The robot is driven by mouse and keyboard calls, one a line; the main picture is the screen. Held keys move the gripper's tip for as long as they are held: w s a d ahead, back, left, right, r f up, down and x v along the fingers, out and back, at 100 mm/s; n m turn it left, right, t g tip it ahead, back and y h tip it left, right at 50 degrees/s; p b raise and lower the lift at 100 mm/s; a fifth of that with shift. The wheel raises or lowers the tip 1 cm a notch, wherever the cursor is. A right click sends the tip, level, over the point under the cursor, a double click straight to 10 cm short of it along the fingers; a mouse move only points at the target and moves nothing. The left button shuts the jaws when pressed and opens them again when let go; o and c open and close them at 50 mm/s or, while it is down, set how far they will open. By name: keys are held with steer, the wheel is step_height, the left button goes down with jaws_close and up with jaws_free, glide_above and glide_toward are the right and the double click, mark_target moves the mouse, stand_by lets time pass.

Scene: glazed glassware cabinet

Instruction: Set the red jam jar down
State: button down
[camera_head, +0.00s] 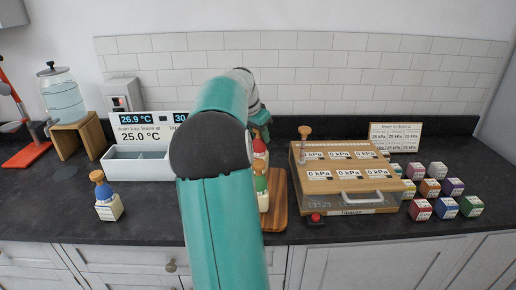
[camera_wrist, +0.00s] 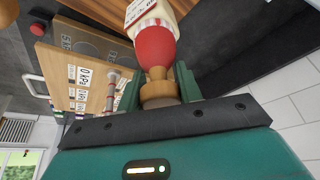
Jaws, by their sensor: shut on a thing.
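The red jam jar (camera_wrist: 154,46) has a red body, a pale labelled base and a brown knob on top. In the wrist view my gripper (camera_wrist: 158,88) is shut on that knob. In the head view the jar's red part (camera_head: 260,147) shows just right of my arm, under the gripper, which is mostly hidden. A similar green jar (camera_head: 261,184) stands in front of it on a wooden board (camera_head: 277,206). My arm hides part of both jars. I cannot tell whether the red jar's base touches the board.
A blue jar (camera_head: 104,194) stands at the left near a white divided tray (camera_head: 138,166). A wooden gauge box (camera_head: 345,180) with a handle is close right of the board, a red button (camera_head: 315,218) before it. Several coloured cubes (camera_head: 430,188) stand far right.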

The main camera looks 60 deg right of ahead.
mark_target(259, 148)
steer(key=shift+w+f, duration=0.15)
steer(key=shift+f, duration=1.95)
steer(key=c, duration=0.9)
jaws_free()
steer(key=shift+c, duration=0.2)
steer(key=v, duration=1.2)
